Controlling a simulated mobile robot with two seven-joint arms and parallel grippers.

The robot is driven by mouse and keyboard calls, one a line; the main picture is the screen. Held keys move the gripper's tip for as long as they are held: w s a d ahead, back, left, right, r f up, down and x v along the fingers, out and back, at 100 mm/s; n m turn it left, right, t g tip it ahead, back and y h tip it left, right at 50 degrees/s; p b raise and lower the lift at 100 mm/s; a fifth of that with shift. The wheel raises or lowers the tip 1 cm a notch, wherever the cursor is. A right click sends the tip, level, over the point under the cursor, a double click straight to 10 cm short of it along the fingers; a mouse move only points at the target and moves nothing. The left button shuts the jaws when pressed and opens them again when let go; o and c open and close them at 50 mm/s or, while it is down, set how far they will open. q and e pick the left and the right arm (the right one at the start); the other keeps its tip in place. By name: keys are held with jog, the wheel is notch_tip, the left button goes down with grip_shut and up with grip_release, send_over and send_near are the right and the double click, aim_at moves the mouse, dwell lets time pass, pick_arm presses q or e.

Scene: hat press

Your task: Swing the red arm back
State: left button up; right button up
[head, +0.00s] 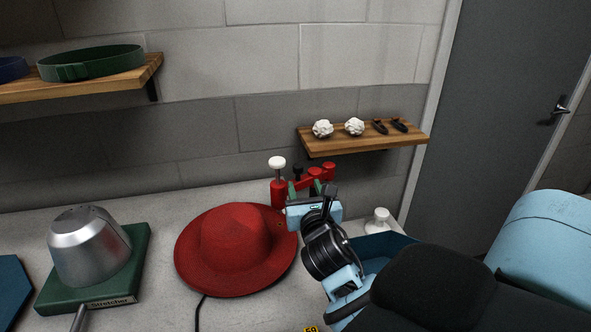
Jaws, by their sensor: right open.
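A red hat press shows at the back of the worktop, behind the red hat (235,240). Its red arm (314,173) stretches to the right at the back, and a red post with a white knob (277,163) stands at its left. My right gripper (304,188) is open, its fingertips pointing away from me at the red arm. It overlaps the lower part of the press, so I cannot tell whether it touches the arm. The hat lies brim down, its right edge close to my gripper. My left gripper is not in view.
A silver metal form (90,245) sits on a green stretcher base (135,272) at the left. A white knob-shaped object (378,220) stands right of my gripper. A wooden shelf (330,147) with white crumpled balls hangs above the press. A black cable runs from the hat.

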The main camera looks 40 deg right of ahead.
aim_at(299, 171)
jog(key=shift+x, duration=3.9)
jog(key=shift+a, duration=0.1)
grip_shut()
